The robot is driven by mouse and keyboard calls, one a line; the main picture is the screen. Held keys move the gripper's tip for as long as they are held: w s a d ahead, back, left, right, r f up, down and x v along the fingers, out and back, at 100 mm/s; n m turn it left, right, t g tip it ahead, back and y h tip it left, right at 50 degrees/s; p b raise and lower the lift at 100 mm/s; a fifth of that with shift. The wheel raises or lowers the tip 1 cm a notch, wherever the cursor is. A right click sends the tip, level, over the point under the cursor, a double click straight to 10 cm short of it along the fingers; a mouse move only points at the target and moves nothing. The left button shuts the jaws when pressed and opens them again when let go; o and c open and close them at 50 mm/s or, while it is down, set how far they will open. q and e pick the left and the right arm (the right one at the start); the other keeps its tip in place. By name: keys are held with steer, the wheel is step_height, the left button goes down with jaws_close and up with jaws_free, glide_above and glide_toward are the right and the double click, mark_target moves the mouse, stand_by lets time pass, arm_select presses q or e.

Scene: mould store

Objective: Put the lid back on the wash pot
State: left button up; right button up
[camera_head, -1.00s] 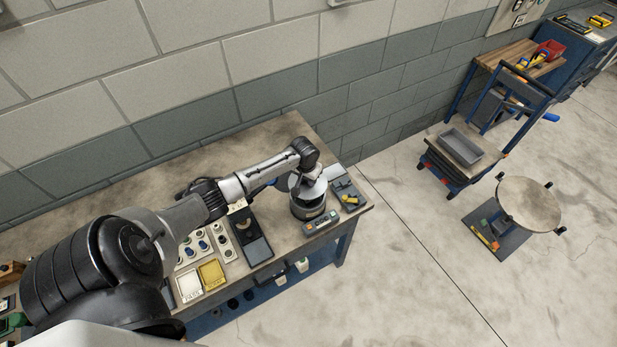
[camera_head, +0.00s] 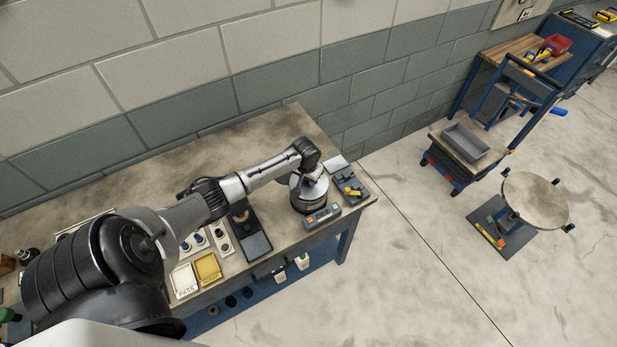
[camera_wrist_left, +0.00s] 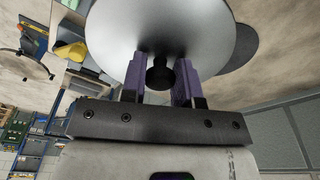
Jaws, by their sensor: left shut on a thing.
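The wash pot (camera_head: 306,204) is a dark round pot with a pale band, near the right end of the bench. My left gripper (camera_wrist_left: 159,68) is shut on the black knob of the lid, its two purple fingers on either side of the knob. The silvery round lid (camera_wrist_left: 165,28) fills the upper middle of the left wrist view. In the head view the left gripper (camera_head: 313,182) and lid are over the pot, partly hidden by my wrist. I cannot tell whether the lid touches the rim. My right gripper is not in view.
A control box with coloured buttons (camera_head: 322,217) stands just in front of the pot. A grey tray with a yellow item (camera_head: 352,190) is to its right. A dark scale-like device (camera_head: 250,230) and yellow tray (camera_head: 207,268) are left. The wall is behind the bench.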

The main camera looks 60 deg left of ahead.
arm_select(q)
steer(key=shift+p, duration=0.4)
stand_by(0.7)
steer(key=shift+d+f, duration=0.1)
stand_by(0.5)
steer(key=shift+p, duration=0.4)
stand_by(0.5)
steer(key=shift+f, duration=0.15)
stand_by(0.5)
steer(key=shift+p, duration=0.5)
stand_by(0.3)
stand_by(0.4)
steer(key=o, duration=1.1)
steer(key=shift+c, duration=0.2)
steer(key=o, duration=0.5)
